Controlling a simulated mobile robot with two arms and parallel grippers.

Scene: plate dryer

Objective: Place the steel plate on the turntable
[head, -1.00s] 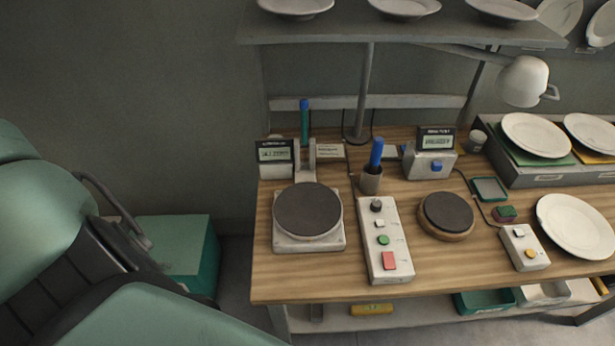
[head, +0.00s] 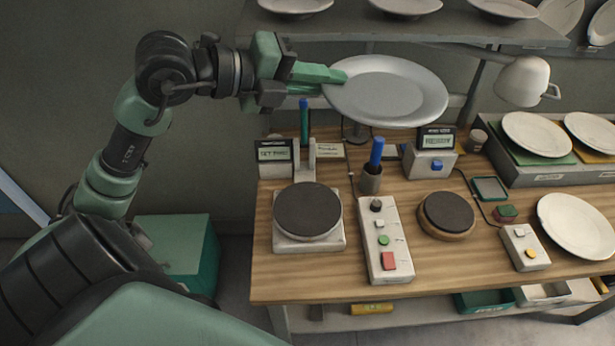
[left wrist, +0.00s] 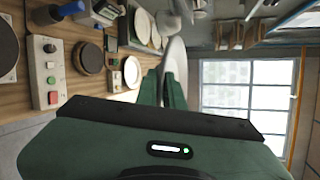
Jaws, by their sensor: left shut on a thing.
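The grey steel plate (head: 390,92) is held in the air above the back of the bench, roughly level and below the shelf. My left gripper (head: 330,81) is shut on its left rim. In the left wrist view the plate (left wrist: 177,62) shows nearly edge-on beyond the green fingers (left wrist: 163,90). Two dark round discs are on the bench: one on a square pale base (head: 308,211) at left, one on a round wooden base (head: 446,213) further right. I cannot tell for sure which is the turntable. Both discs are bare. My right gripper is out of view.
A button panel (head: 385,240) stands between the discs. A pen cup (head: 371,180), a small display box (head: 430,160) and a lamp (head: 523,82) stand behind. White plates (head: 577,226) lie at right. The shelf (head: 400,33) overhangs the back.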

